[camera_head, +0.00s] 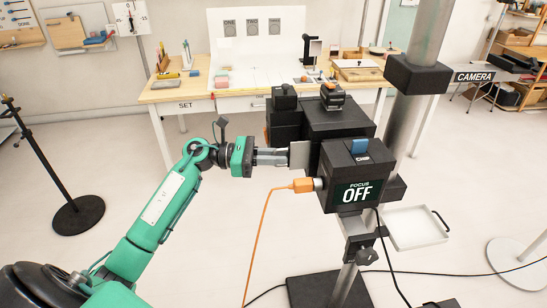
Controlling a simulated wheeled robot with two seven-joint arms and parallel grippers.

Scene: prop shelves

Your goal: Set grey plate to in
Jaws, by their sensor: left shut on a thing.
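The grey plate (299,155) is a small, flat, upright square at the left side of the black camera body (340,128). Part of it shows beside the body; whether any of it continues inside is hidden. My left gripper (284,157) reaches in from the left, with its fingers shut on the plate's left edge. My right gripper is not in view.
A black box reading "FOCUS OFF" (356,175) sits in front of the camera body, with an orange plug and cable (302,185) just below my left gripper. A metal column (402,120) and a white tray (414,228) are at the right. Open floor lies left.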

